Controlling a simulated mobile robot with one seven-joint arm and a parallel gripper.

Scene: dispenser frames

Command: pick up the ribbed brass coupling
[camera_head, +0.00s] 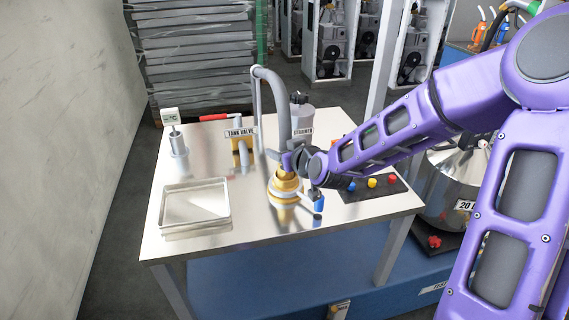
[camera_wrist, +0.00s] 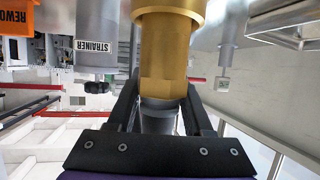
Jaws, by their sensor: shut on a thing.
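The brass coupling (camera_head: 285,184) sits on the steel table, at the lower end of a grey bent pipe or hose (camera_head: 278,105). In the wrist view the brass coupling (camera_wrist: 165,50) fills the top middle, with a wide upper part and a narrower flat-sided part below; ribs are not clear. My gripper (camera_head: 291,163) is at the coupling's upper end. A grey cylinder (camera_wrist: 158,118) shows between the fingers. The fingers' contact faces are partly hidden.
A blue-handled part (camera_head: 318,201) stands close right of the coupling. A button panel (camera_head: 372,184) lies farther right. A grey bottle labelled STRAINER (camera_head: 302,117) and a TANK VALVE block (camera_head: 241,137) stand behind. A shallow tray (camera_head: 195,229) is on the left. The front table is clear.

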